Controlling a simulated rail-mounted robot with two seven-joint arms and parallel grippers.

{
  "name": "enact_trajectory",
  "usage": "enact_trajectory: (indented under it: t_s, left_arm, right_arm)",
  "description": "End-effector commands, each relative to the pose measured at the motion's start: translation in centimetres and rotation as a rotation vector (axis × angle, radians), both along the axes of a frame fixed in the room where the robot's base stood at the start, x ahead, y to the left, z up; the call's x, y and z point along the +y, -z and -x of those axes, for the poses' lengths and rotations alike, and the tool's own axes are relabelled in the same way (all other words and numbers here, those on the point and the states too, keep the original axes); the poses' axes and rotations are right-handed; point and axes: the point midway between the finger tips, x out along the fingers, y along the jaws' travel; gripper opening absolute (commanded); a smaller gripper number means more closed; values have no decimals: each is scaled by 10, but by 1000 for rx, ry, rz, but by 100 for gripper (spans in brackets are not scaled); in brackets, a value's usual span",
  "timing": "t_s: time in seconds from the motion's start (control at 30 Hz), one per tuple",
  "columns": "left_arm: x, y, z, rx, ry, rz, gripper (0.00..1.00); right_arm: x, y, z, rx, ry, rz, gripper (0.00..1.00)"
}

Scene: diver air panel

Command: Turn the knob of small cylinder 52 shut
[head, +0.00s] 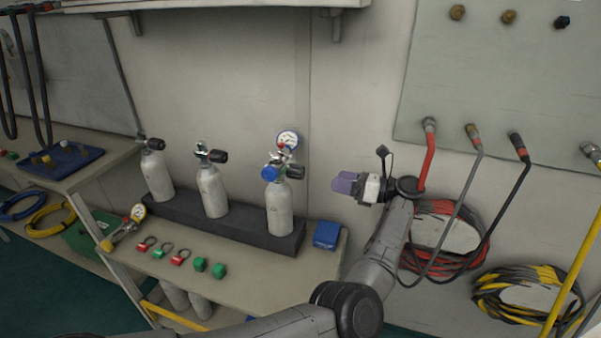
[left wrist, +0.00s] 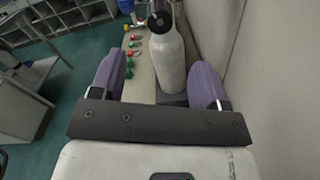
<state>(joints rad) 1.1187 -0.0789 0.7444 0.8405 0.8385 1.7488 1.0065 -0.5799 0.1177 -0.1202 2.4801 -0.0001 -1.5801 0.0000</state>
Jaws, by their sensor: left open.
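Three pale small cylinders stand upright in a dark rack (head: 222,222) on the bench: a left one (head: 157,176), a middle one (head: 212,191) and a right one (head: 279,208). Each has a black knob on its right side; I cannot read their numbers. The right cylinder's black knob (head: 295,171) faces my left gripper. A blue knob (head: 269,173) and a round gauge (head: 288,139) are also at its top. My left gripper (head: 345,183) is open and empty, right of this cylinder and apart from it. In the left wrist view the cylinder (left wrist: 168,62) appears between the purple fingers, knob (left wrist: 160,21) towards me.
A blue box (head: 327,234) sits at the bench's right end. Red and green small items (head: 181,257) lie along the front of the bench (head: 255,283). The wall stands close behind; hoses (head: 424,165) hang from a panel at right.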

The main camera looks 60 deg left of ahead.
Motion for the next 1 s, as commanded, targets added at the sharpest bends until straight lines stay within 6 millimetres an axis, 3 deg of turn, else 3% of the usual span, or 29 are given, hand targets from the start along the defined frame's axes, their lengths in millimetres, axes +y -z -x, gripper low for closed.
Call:
enact_trajectory:
  t_s: [0.5,0.73,1.0]
  left_arm:
    - [73,1,57,1,-1,-3,69]
    - [90,0,70,2,0,-4,69]
    - [95,0,74,3,1,-3,69]
  right_arm:
    - [-2,14,0,0,-5,7,43]
    - [-1,17,0,0,-1,2,43]
    - [1,18,0,0,2,-3,43]
